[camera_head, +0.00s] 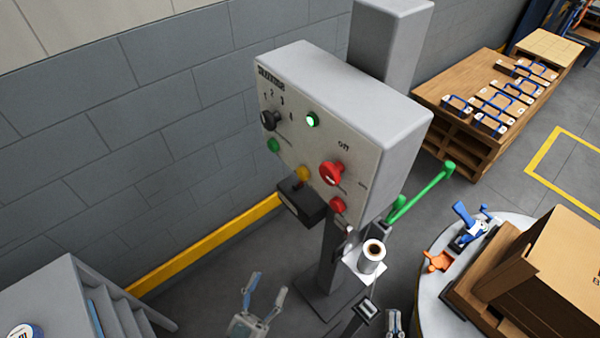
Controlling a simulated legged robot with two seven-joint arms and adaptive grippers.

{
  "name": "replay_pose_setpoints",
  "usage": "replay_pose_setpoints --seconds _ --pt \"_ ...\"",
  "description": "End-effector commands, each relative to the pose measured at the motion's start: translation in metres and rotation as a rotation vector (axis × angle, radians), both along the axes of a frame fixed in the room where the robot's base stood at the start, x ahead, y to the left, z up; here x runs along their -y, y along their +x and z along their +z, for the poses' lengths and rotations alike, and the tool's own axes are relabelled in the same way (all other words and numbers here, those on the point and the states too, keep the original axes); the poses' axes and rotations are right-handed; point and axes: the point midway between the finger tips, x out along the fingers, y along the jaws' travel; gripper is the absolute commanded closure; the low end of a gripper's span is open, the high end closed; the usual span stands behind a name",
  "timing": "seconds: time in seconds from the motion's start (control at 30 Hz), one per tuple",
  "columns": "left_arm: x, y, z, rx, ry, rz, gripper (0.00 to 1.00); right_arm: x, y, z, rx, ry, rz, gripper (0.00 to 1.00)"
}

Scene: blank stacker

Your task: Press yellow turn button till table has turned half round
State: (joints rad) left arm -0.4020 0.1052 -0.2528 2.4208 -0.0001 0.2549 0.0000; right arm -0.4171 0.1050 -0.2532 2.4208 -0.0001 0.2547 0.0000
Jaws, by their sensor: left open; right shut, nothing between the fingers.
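The yellow button (302,174) is on the lower front of the grey control box (345,130), just above a black box-shaped part (303,202) that partly hides it. The round table (428,308) is at the lower right and bears a cardboard box (565,265) on a brown base. My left gripper (264,296) is open and empty, below and left of the yellow button and well apart from it. My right gripper (394,317) is shut and empty at the bottom edge, below the control box and left of the round table. Most of both arms is out of view.
The control box also has a red knob (332,173), a red button (337,205), green buttons and a black selector (271,120). A white roll (372,252) sits by the post. Green handle (430,190) stands right of it. Grey steps (105,305) are lower left.

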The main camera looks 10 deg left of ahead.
Motion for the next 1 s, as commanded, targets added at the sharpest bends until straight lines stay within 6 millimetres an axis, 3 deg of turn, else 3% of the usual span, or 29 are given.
replay_pose_setpoints --seconds 0.03,0.2,1.0 --pt "0.0 -0.0002 -0.0003 -0.001 0.0 0.0 0.59 0.0 0.0 0.0001 0.0 0.0 0.0 1.0" --pt "0.0 -0.0012 -0.0021 -0.007 0.0 0.0 1.0 0.0 0.0009 0.0015 0.005 0.0 0.0 1.0" --pt "0.0001 -0.0005 -0.0009 -0.003 0.0 -0.001 1.0 0.0 0.0008 0.0012 0.004 0.0 0.0 1.0"
